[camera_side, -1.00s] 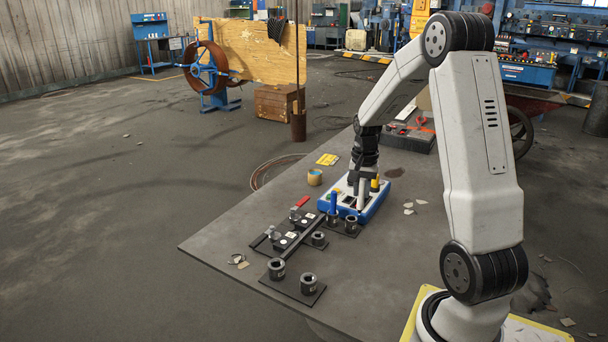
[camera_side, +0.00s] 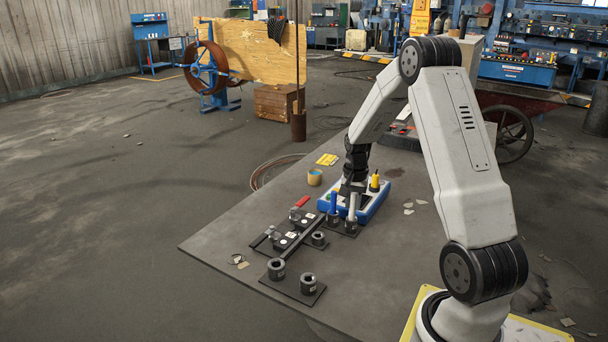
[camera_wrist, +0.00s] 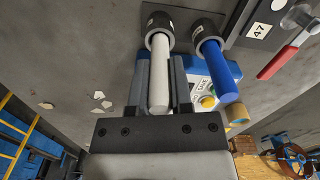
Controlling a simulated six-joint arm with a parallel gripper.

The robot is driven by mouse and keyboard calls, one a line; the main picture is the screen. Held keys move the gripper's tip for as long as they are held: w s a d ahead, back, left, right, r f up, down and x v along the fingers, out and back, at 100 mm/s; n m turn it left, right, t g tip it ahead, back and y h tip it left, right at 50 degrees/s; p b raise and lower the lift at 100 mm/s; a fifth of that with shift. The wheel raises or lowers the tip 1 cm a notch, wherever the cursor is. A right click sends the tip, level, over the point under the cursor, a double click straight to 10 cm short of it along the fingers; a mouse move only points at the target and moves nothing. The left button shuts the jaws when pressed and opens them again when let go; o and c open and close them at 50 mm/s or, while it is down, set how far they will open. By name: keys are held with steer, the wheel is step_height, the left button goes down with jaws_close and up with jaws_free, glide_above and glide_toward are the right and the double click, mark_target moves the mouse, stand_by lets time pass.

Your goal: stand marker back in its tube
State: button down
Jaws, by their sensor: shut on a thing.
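My gripper (camera_side: 352,189) is shut on a white marker (camera_side: 352,207), which it holds upright. In the wrist view, the gripper's fingers (camera_wrist: 160,88) are on both sides of the white marker (camera_wrist: 160,72). The marker's lower end meets the mouth of a dark tube (camera_side: 351,229); in the wrist view it appears inside the rim of that tube (camera_wrist: 159,25). How deep it sits cannot be told. A blue marker (camera_side: 333,202) stands in the neighbouring tube (camera_wrist: 207,32), just left in the side view.
A blue-and-white box (camera_side: 374,204) with a yellow-topped part (camera_side: 375,181) is right behind the tubes. Black blocks with a red lever (camera_side: 302,201) lie left. Other empty dark tubes (camera_side: 308,284) stand in front.

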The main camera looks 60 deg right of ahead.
steer(key=shift+f, duration=0.65)
steer(key=shift+f, duration=0.15)
steer(key=c, duration=0.5)
jaws_free()
steer(key=shift+c, duration=0.2)
step_height(320, 180, up, 12)
steer(key=shift+r, duration=0.15)
